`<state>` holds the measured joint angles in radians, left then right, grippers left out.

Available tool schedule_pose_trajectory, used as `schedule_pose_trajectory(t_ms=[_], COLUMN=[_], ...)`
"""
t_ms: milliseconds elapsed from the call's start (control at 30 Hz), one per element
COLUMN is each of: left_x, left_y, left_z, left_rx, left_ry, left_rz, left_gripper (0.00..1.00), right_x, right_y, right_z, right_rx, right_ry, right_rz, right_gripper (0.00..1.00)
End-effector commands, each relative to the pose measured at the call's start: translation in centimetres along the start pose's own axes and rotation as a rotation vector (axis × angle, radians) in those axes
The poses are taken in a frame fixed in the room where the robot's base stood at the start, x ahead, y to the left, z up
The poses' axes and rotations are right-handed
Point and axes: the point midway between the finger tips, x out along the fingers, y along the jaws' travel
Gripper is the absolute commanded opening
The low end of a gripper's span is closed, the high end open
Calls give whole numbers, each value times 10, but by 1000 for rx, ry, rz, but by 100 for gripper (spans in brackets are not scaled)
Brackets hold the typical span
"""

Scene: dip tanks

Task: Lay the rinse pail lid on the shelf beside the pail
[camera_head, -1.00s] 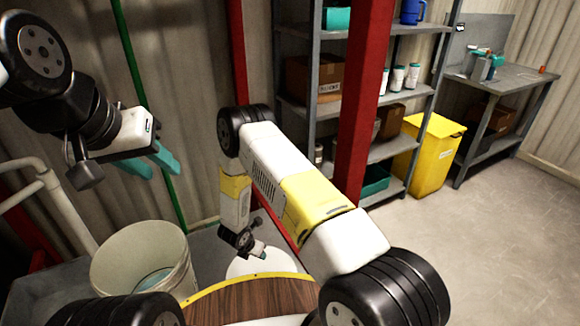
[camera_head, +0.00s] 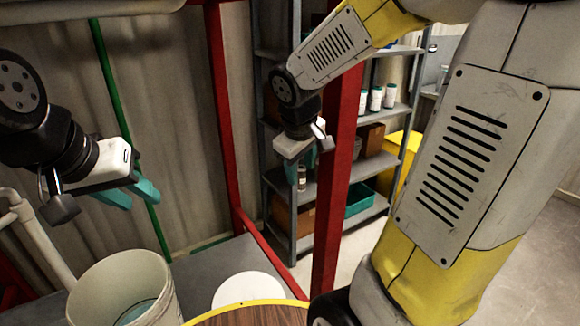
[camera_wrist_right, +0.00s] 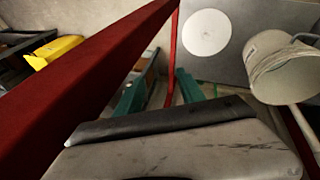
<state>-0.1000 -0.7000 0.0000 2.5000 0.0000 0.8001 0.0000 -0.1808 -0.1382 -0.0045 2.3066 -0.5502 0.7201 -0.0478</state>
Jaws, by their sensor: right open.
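The lid, a flat white disc (camera_head: 248,287), lies on the grey shelf (camera_head: 205,268) to the right of the pail, apart from it. Its front edge is partly hidden in the head view. It also shows whole in the right wrist view (camera_wrist_right: 207,32). The pail (camera_head: 118,285) is pale, open at the top, with bluish liquid inside; it also shows in the right wrist view (camera_wrist_right: 283,72). My right gripper (camera_wrist_right: 160,88) is open and empty, raised above and beyond the lid. My left gripper (camera_head: 131,194) is open and empty, above the pail.
A red post (camera_head: 336,180) stands close to my right arm, and another (camera_head: 224,120) is behind the shelf. A grey rack (camera_head: 280,200) with boxes and white cups stands behind. A yellow bin (camera_head: 400,150) is at the right. A pale pipe (camera_head: 45,235) runs left of the pail.

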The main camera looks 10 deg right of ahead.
Motion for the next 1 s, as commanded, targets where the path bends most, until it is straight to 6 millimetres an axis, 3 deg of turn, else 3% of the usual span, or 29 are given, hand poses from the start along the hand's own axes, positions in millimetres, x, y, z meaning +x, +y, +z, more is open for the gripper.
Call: schedule_pose_trajectory(t_ms=[33,200,400,600,1000], left_x=[0,0,0,0,0], left_y=[0,0,0,0,0], left_z=[0,0,0,0,0], left_rx=[0,0,0,0,0], left_ry=[0,0,0,0,0], left_rz=[0,0,0,0,0], left_gripper=[36,36,36,36,36], right_x=[-20,-71,-104,-113,-113], right_y=[-4,-31,-59,-68,-67], right_z=[12,46,66,70,69], right_rx=[85,349,532,582,580], right_ry=[36,145,242,270,269], right_rz=[-20,-128,-232,-267,-266], right_gripper=[46,46,46,46,46])
